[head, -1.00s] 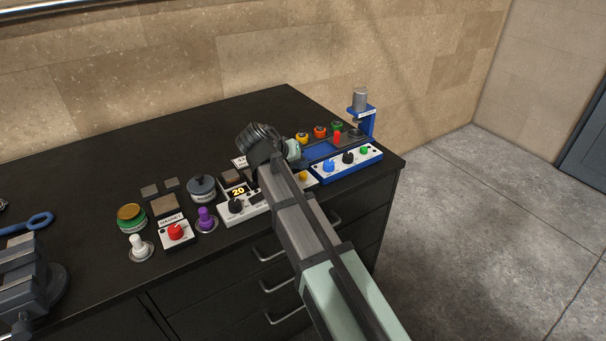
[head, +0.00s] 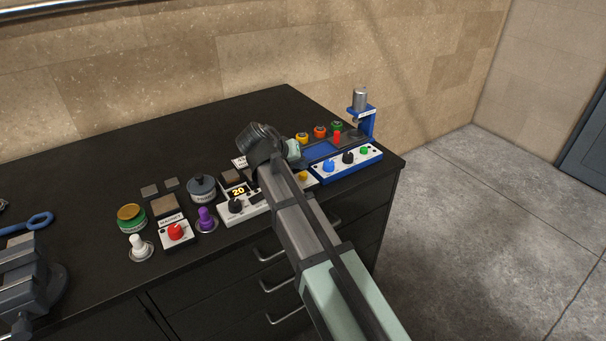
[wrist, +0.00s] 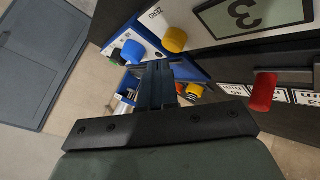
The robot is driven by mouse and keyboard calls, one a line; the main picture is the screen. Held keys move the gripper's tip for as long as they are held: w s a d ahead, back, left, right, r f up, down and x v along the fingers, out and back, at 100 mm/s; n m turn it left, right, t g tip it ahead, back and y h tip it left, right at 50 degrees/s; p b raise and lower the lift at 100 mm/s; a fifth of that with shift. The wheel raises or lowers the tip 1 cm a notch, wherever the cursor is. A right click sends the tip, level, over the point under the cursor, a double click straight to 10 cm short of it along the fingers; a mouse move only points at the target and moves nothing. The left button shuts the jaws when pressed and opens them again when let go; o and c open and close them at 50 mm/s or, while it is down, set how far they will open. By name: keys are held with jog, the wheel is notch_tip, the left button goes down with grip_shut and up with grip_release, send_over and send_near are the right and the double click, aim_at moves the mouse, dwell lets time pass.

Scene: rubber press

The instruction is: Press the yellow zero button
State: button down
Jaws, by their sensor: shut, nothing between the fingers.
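The yellow zero button (wrist: 175,40) shows in the wrist view on a white panel, beside the printed ZERO label (wrist: 154,15) and a display reading 3 (wrist: 243,13). In the head view the yellow button (head: 303,176) is at the right end of the white panel, just right of my arm. My gripper (wrist: 158,66) is shut and empty. In the wrist view its fingertips appear just below the button and right of a blue knob (wrist: 132,52). I cannot tell the depth between fingertips and button. In the head view my arm hides the fingertips.
A blue-and-white control box (head: 345,163) stands right of the panel. A purple knob (head: 206,216), a red magnet button (head: 175,231) and a white knob (head: 138,246) stand to the left. In the wrist view a red handle (wrist: 263,92) is at the right. The counter's back is clear.

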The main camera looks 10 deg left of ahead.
aim_at(300, 175)
jog(key=shift+f, duration=0.15)
dwell(0.7)
jog(key=shift+f, duration=0.3)
jog(key=shift+f, duration=0.8)
dwell(1.1)
jog(key=shift+r, duration=0.15)
dwell(0.3)
jog(key=shift+r, duration=1.1)
jog(key=shift+r, duration=0.1)
jog(key=shift+r, duration=2.45)
